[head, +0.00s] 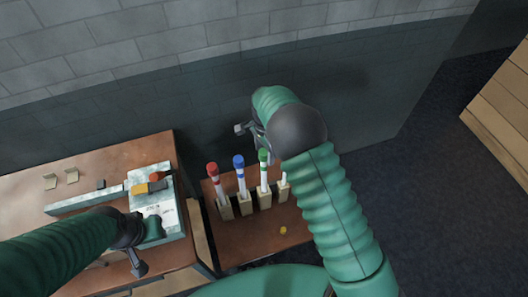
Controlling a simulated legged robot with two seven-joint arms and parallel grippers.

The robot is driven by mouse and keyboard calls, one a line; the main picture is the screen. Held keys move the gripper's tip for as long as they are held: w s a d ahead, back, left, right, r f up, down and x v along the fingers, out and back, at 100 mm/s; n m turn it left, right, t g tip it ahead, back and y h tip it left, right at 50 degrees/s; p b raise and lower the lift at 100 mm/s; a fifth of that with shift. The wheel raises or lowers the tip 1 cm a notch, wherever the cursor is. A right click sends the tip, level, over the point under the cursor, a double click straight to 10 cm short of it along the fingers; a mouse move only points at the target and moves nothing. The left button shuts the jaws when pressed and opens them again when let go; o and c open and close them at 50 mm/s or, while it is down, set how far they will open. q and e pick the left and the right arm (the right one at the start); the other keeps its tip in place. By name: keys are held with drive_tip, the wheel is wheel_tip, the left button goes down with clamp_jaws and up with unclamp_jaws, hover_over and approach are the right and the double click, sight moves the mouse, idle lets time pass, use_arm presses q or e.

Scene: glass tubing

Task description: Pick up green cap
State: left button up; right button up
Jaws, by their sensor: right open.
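The green cap (263,156) sits on top of an upright white tube (264,180) in a tan holder block on the low brown table. My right gripper (252,135) is open, just above and behind the green cap; one finger points out to the left. The dark wrist hides part of this gripper, and I cannot tell if it touches the cap. My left gripper (143,246) is over the left bench, beside a pale box, largely covered by its own arm; its jaws are unclear.
A blue-capped tube (239,170) and a red-capped tube (213,178) stand left of the green one. A short white tube (283,181) stands right. A yellow disc (283,230) lies on the low table (245,240). A grey wall (220,100) rises behind.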

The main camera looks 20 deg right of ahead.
drive_tip(key=shift+a, duration=0.2)
drive_tip(key=c, duration=0.6)
drive_tip(key=shift+d, duration=0.2)
clamp_jaws()
